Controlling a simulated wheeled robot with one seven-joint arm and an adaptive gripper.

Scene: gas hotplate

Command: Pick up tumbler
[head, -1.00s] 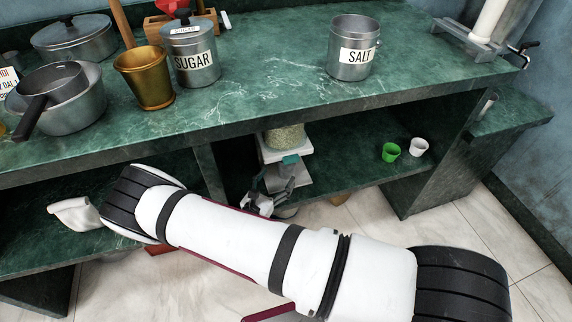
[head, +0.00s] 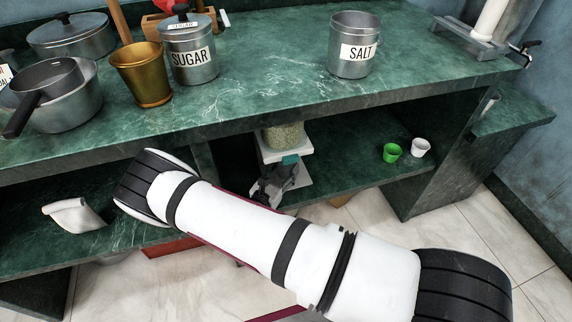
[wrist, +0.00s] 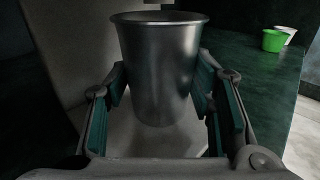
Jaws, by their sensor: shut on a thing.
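A grey metal tumbler (wrist: 160,70), wider at the rim, stands upright between the two teal-padded fingers of my gripper (wrist: 158,90) in the wrist view. The gripper is shut on its sides. A pale surface shows below the tumbler; I cannot tell whether its base touches it. In the head view my gripper (head: 289,163) is under the counter, in front of a white appliance (head: 302,174). I cannot make out the tumbler there.
The green marble counter (head: 270,90) overhangs the gripper. On the lower shelf, a green cup (head: 391,152) and a white cup (head: 420,147) stand to the right, with clear shelf between. A salt canister (head: 354,40) and sugar canister (head: 188,58) stand above.

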